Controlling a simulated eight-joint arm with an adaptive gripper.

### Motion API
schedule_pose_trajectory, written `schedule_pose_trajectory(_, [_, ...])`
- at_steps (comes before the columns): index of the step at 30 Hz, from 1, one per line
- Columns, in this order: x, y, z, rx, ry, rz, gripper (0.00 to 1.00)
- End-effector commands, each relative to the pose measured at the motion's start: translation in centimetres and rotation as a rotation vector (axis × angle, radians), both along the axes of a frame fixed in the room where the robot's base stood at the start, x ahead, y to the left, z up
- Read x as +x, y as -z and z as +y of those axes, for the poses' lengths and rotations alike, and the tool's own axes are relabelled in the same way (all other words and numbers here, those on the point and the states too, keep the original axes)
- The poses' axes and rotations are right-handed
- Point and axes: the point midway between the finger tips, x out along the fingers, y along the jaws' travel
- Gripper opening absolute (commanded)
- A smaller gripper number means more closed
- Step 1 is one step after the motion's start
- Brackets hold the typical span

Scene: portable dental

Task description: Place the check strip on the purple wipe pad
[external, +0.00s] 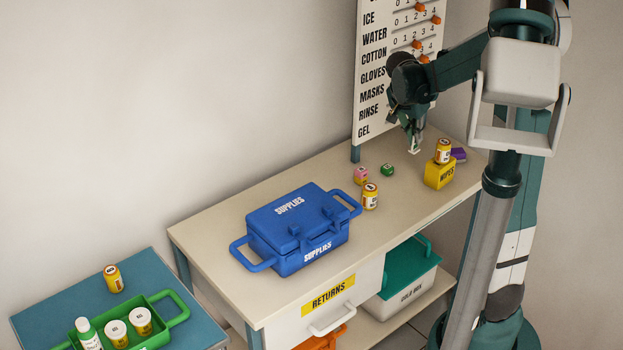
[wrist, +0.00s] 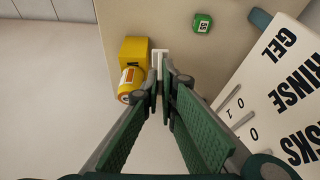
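The check strip (wrist: 160,60), a small white piece, sticks out between the fingertips of my gripper (wrist: 164,88) in the wrist view. The fingers are closed on it. In the external view my gripper (external: 411,138) points down and holds the strip (external: 414,151) over the back right part of the table. A purple item (external: 459,154), which looks like the purple wipe pad, lies at the right end of the table, partly hidden behind the yellow wipes box. I do not make it out in the wrist view.
The yellow wipes box (external: 439,175) bears a yellow jar (external: 443,152). Another jar (external: 370,197), a pink block (external: 361,175) and a green block (external: 387,169) stand left of it. The blue supplies case (external: 297,232) fills the table's left middle. A lettered board (external: 372,110) rises behind.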

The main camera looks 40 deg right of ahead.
Motion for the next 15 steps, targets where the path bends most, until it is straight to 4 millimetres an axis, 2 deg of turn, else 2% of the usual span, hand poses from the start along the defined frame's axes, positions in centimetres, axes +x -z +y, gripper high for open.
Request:
schedule_pose_trajectory(1, [0.2,-0.1,-1.5,0.0,0.01,-0.001,0.0])
schedule_pose_trajectory(15, [0.3,-0.7,-14.4,-0.005,0.071,-0.002,0.0])
